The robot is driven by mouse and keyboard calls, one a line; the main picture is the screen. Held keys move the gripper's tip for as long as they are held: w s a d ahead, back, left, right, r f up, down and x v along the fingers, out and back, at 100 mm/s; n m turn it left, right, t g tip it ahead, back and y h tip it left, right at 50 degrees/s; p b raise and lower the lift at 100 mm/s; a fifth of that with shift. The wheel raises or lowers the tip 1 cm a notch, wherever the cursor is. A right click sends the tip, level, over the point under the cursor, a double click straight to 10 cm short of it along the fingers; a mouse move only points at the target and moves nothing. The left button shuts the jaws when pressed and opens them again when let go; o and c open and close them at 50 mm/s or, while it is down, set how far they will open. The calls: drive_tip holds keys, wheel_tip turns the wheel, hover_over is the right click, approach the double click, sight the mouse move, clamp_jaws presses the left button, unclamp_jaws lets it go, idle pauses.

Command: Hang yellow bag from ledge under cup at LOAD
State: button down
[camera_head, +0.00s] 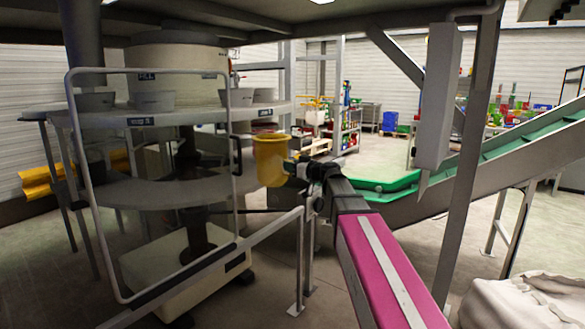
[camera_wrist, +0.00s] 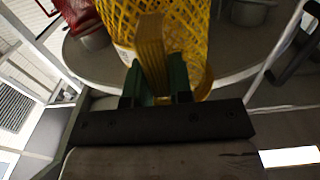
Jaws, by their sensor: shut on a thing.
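The yellow bag (camera_head: 270,160) hangs in the air beside the round machine, just right of its ledge (camera_head: 200,117). In the wrist view it is a yellow net (camera_wrist: 205,40) with a solid strip between my fingers. My gripper (camera_head: 291,168) is shut on the bag at its near side; its green fingers (camera_wrist: 155,82) pinch the strip. Grey cups stand on the ledge, among them one cup (camera_head: 237,97) near the bag. A small dark label (camera_head: 265,113) sits on the ledge rim beside it; I cannot read it surely. Whether the bag touches the ledge is unclear.
A grey tube guard frame (camera_head: 152,70) stands in front of the machine, with a sloping rail (camera_head: 255,232) below the bag. A green conveyor (camera_head: 480,158) rises at the right, behind a slanted grey post (camera_head: 470,150). A white sack (camera_head: 525,302) lies at lower right.

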sight(273, 163)
drive_tip(key=x, duration=1.9)
drive_tip(key=shift+w+a, duration=0.2)
drive_tip(key=shift+w, duration=0.05)
idle(1.3)
drive_tip(key=shift+f, duration=0.1)
idle(0.5)
drive_tip(key=c, duration=0.9)
unclamp_jaws()
drive_tip(key=shift+c, duration=0.2)
drive_tip(key=v, duration=1.1)
drive_tip(key=shift+a, duration=0.1)
drive_tip(key=shift+f, duration=0.1)
